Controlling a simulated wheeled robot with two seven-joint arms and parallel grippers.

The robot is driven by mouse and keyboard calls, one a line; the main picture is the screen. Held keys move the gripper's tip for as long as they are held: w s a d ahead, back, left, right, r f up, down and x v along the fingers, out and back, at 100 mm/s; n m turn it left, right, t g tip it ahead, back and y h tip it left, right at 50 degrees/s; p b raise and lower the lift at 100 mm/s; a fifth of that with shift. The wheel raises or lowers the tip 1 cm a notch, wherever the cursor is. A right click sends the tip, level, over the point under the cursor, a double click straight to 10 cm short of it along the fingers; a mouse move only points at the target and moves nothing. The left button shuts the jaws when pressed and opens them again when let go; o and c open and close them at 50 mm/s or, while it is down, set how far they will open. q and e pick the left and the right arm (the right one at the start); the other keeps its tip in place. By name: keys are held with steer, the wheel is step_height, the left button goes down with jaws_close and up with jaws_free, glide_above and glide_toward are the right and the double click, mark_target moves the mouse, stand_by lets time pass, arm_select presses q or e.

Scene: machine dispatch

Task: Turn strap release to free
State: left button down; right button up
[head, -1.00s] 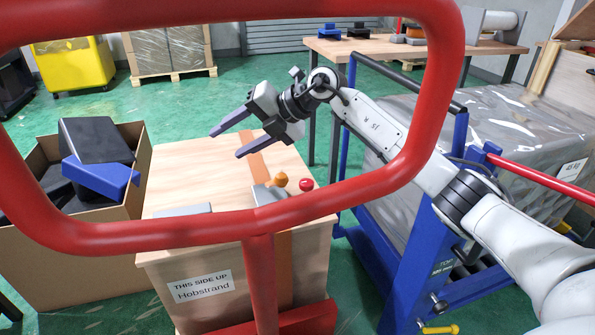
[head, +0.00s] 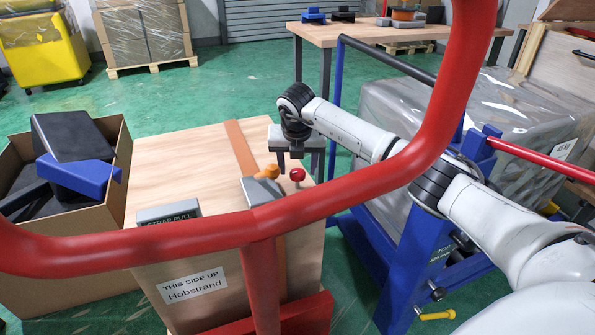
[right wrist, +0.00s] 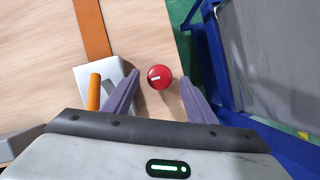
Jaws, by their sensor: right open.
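A red round knob (head: 297,174) with a white mark stands on the right side of the wooden crate's top (head: 185,160). In the right wrist view the knob (right wrist: 159,77) lies between the fingers. Beside it, a grey buckle block (head: 258,191) with an orange lever (head: 268,171) sits on the orange strap (head: 240,148). No readable label tells which one is the strap release. My right gripper (head: 297,166) is open and points down, its fingers either side of the red knob. I cannot tell whether they touch it. My left gripper is not in view.
A red tubular frame (head: 130,247) crosses in front of the crate. A grey block labelled STRAP PULL (head: 168,213) sits at the crate's left front. A cardboard box (head: 112,207) stands left; a blue cart frame (head: 415,255) with a wrapped load stands right.

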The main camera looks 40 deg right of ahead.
steer(key=shift+w+d+f, duration=0.15)
steer(key=shift+w+f, duration=0.05)
steer(key=shift+f, duration=0.45)
steer(key=c, duration=1)
steer(key=shift+c, duration=0.2)
